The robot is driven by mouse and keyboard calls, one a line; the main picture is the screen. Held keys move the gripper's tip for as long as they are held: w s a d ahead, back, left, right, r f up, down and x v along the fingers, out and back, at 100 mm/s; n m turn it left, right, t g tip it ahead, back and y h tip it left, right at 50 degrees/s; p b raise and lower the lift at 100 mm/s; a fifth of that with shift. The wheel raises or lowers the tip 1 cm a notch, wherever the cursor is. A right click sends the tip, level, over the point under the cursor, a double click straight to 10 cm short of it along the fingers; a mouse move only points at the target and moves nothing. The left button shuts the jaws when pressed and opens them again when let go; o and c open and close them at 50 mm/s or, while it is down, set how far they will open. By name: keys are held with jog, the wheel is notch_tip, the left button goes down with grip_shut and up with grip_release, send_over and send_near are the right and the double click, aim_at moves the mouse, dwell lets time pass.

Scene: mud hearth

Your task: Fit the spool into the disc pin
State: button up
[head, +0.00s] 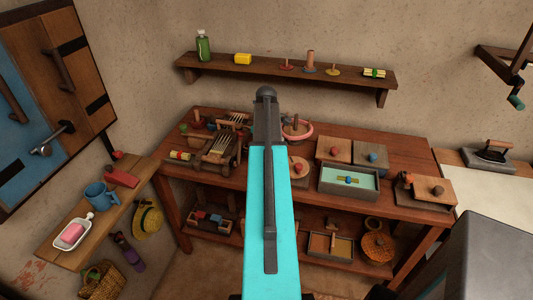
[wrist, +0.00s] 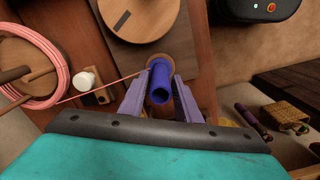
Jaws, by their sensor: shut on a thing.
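In the wrist view my gripper (wrist: 160,96) has its two purple fingers shut on the blue spool (wrist: 160,84), a short hollow cylinder. Its open end faces the camera. A small tan round rim (wrist: 171,58) shows just behind the spool; I cannot tell whether this is the disc with the pin, or whether the spool touches it. No pin is visible there. In the head view my arm hides the gripper and the spool.
A larger wooden disc (wrist: 130,18) with a dark slot lies just beyond the spool. A pink coil (wrist: 62,82) on a wooden frame is at left, with a pink line running toward the spool. The workbench (head: 408,156) is crowded; the wall shelf (head: 270,79) holds small items.

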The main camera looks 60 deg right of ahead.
jog(key=shift+r+b, duration=0.6)
jog(key=shift+r, duration=0.75)
jog(key=shift+s+a+r, duration=0.1)
jog(key=shift+s+r, duration=0.1)
jog(key=shift+s, duration=0.05)
jog(key=s+a+b, duration=0.2)
jog(key=s, duration=0.5)
jog(key=s+a+r+b, duration=0.1)
jog(key=s+a+b, duration=0.1)
jog(key=s, duration=0.5)
jog(key=shift+s+a+r, duration=0.25)
jog(key=shift+a+r, duration=0.05)
jog(key=shift+a, duration=0.45)
jog(key=shift+w, duration=0.15)
